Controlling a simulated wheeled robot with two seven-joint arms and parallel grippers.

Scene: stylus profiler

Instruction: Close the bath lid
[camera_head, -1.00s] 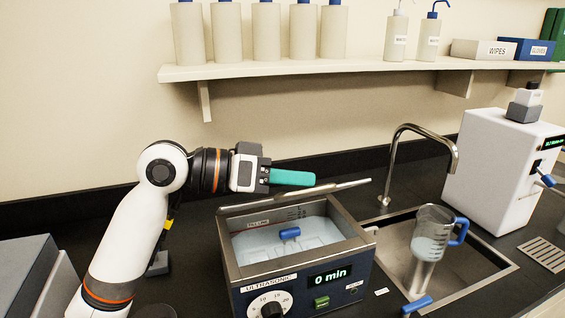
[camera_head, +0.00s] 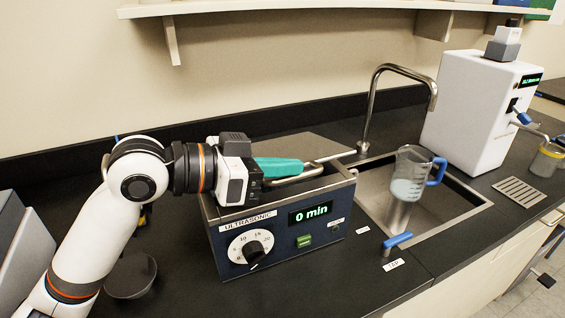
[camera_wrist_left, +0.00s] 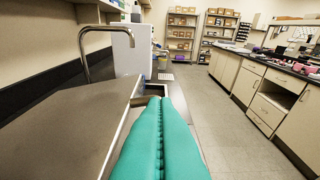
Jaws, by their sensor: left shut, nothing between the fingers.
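The ultrasonic bath (camera_head: 285,243) is a dark blue box with a metal top, a dial and a display reading 0 min. Its metal lid (camera_head: 306,145) lies over the opening, and the basin inside no longer shows. I cannot tell if the lid is fully seated. My left gripper (camera_head: 300,166) is shut and empty, its teal fingers low over the lid beside a bent metal handle (camera_head: 308,174). In the left wrist view, the teal fingers (camera_wrist_left: 156,102) are together, and the grey lid (camera_wrist_left: 70,125) spreads flat to their left. My right gripper is not in view.
A sink (camera_head: 450,205) with a tall faucet (camera_head: 372,100) lies right of the bath. A jug with a blue handle (camera_head: 408,180) stands in it. A white instrument (camera_head: 470,110) stands behind right. A shelf (camera_head: 250,8) runs above. Dark counter is free in front of the bath.

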